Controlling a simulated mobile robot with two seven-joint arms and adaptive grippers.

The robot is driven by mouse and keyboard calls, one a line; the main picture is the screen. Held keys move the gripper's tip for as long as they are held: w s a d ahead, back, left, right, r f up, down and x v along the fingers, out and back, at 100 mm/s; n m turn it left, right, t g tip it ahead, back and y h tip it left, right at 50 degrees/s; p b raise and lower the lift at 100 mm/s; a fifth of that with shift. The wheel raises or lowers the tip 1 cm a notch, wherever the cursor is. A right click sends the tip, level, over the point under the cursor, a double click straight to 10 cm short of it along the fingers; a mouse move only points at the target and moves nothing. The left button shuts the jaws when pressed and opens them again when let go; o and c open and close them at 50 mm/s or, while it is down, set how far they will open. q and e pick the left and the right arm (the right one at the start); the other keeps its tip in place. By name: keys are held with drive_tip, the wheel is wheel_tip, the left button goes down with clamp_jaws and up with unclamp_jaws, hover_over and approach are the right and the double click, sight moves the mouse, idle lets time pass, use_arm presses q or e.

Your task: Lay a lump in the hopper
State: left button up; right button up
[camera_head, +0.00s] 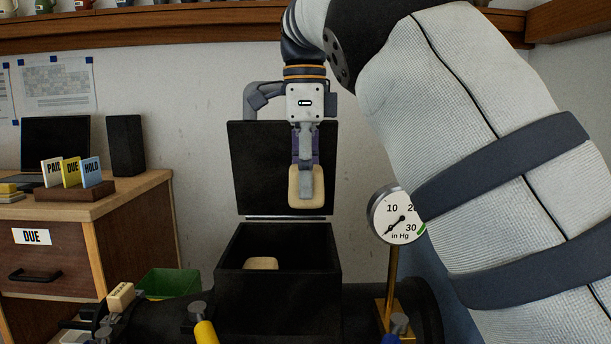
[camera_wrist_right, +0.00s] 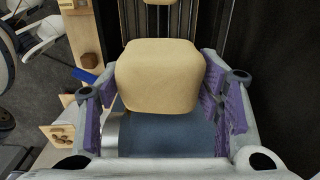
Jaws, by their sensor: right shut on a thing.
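The hopper (camera_head: 278,295) is a black open-topped box with its lid (camera_head: 260,150) raised behind it. A cream lump (camera_head: 262,263) lies inside the hopper, its lower part hidden by the front wall. My right gripper (camera_head: 306,168) points down over the hopper and is shut on another cream, rounded lump (camera_head: 306,190). That lump hangs above the opening, in front of the lid and clear of the rim. In the right wrist view, the held lump (camera_wrist_right: 160,75) sits between the purple-padded fingers. My left gripper is not in view.
A gauge (camera_head: 397,217) on a brass post stands right of the hopper, near my right arm. A yellow-handled lever (camera_head: 205,331) is in front. A green bin (camera_head: 168,283) and a wooden desk (camera_head: 100,210) with cards are at left.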

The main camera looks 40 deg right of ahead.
drive_tip(key=shift+r, duration=0.1)
wheel_tip(320, 180, down, 6)
idle(0.5)
drive_tip(key=shift+f, duration=0.3)
drive_tip(key=shift+f, duration=0.35)
drive_tip(key=shift+f, duration=0.35)
drive_tip(key=shift+f, duration=1.45)
drive_tip(key=shift+f, duration=0.15)
